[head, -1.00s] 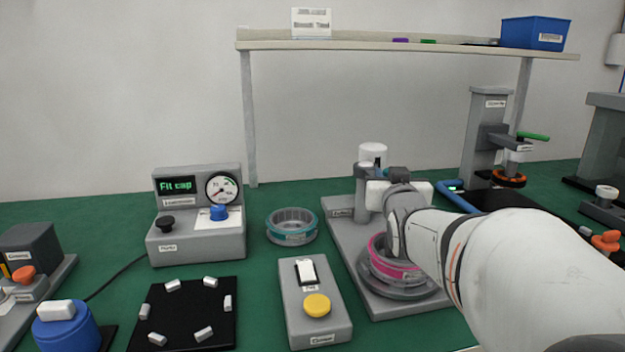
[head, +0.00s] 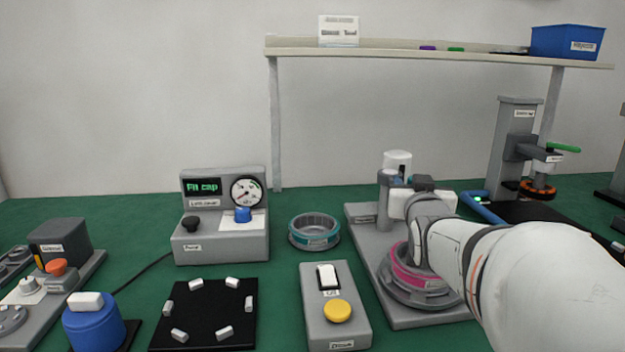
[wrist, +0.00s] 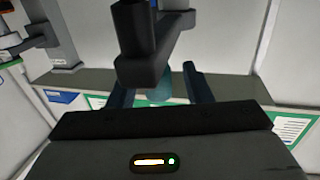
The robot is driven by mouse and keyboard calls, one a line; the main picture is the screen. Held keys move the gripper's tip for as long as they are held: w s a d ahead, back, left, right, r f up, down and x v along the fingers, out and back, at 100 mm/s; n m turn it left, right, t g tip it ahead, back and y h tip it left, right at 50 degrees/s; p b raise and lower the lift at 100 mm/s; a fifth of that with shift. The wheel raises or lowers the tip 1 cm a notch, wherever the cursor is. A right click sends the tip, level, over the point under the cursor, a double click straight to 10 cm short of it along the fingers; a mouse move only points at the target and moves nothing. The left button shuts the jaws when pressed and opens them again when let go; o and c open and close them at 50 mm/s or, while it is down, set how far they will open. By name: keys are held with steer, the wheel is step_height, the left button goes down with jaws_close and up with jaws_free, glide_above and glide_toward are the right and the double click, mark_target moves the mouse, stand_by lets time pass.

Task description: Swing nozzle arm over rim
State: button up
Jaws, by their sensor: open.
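The dispensing station's grey base (head: 362,218) carries a grey post (head: 384,208) with a white bottle (head: 397,163) behind it. A pink-banded rim part (head: 405,276) sits in a round grey holder at the front of this base. My gripper is beside the post, above and behind the rim; my arm hides part of the rim and the fingertips in the head view. In the wrist view my gripper (wrist: 158,88) is open, its two dark fingers apart. A dark grey arm (wrist: 148,65), apparently the nozzle arm, reaches in front of them, with a teal piece (wrist: 160,88) between the fingers. Contact cannot be told.
A teal ring housing (head: 314,231) stands left of the station. A switch box with a yellow button (head: 337,311) is in front of it. A gauge box (head: 222,240) reads "Fit cap". A press (head: 515,150) stands right; a shelf (head: 440,52) spans above.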

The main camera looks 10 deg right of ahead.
step_height(320, 180, up, 10)
steer(key=p, duration=0.3)
stand_by(0.3)
steer(key=s+a+f+n+g+y+p, duration=0.1)
steer(key=s+a+f+g+y+p, duration=0.1)
steer(key=s+a+g+p, duration=0.5)
steer(key=s+a+f+n+g+y+p, duration=0.2)
steer(key=s+a+f+g+p, duration=0.3)
steer(key=s+a+p, duration=0.5)
steer(key=s+g+y+p, duration=0.1)
steer(key=s+g+p, duration=0.1)
steer(key=s+p, duration=0.3)
steer(key=shift+f+n+g+y+p, duration=0.15)
steer(key=shift+n+g+y+p, duration=0.15)
